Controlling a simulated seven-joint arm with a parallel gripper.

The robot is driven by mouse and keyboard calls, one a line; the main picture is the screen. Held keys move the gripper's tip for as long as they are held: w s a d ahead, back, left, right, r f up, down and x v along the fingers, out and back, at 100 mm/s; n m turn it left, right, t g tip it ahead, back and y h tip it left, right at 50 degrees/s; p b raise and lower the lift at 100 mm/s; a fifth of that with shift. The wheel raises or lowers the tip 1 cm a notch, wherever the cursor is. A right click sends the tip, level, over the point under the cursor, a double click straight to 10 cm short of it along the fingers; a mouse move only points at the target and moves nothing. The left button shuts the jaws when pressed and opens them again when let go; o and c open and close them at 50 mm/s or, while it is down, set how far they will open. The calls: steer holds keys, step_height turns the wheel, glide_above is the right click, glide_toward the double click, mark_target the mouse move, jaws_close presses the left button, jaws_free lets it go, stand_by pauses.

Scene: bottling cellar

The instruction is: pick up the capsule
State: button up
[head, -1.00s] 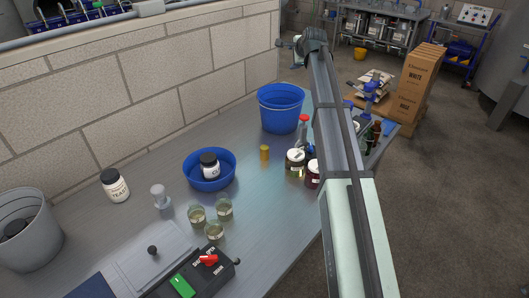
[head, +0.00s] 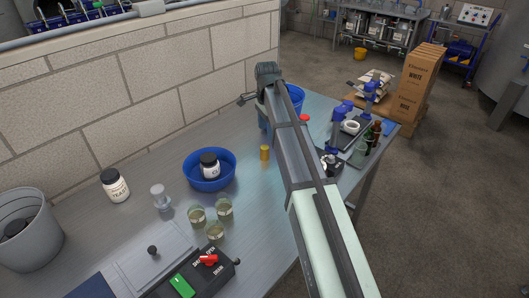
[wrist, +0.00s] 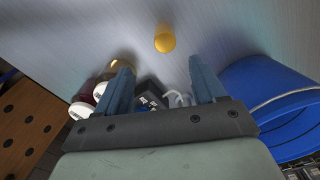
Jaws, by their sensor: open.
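The capsule, a small gold cylinder (head: 264,153), stands upright on the grey worktop, right of the blue basin. It also shows in the wrist view (wrist: 165,41), beyond and roughly between my fingertips. My gripper (head: 245,99) is in the air near the wall end of the worktop, above and left of the capsule in the head view. In the wrist view my gripper (wrist: 158,68) has its two blue-grey fingers apart, with nothing held between them.
A blue bucket (wrist: 262,90) is close to my right finger in the wrist view. A blue basin (head: 189,176) holds a white-labelled jar. Glasses (head: 224,207) stand nearer. Worktop around the capsule is bare.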

mark_target(265, 147)
step_height(265, 147, down, 5)
steer(key=shift+f, duration=0.2)
steer(key=shift+w+a+f, duration=0.15)
steer(key=shift+w+f, duration=0.05)
steer(key=shift+f, duration=1.2)
steer(key=shift+w+a+f, duration=0.1)
steer(key=shift+w+f, duration=0.05)
steer(key=shift+f, duration=1.2)
steer(key=shift+c, duration=0.2)
steer(key=c, duration=0.7)
steer(key=shift+o, duration=0.2)
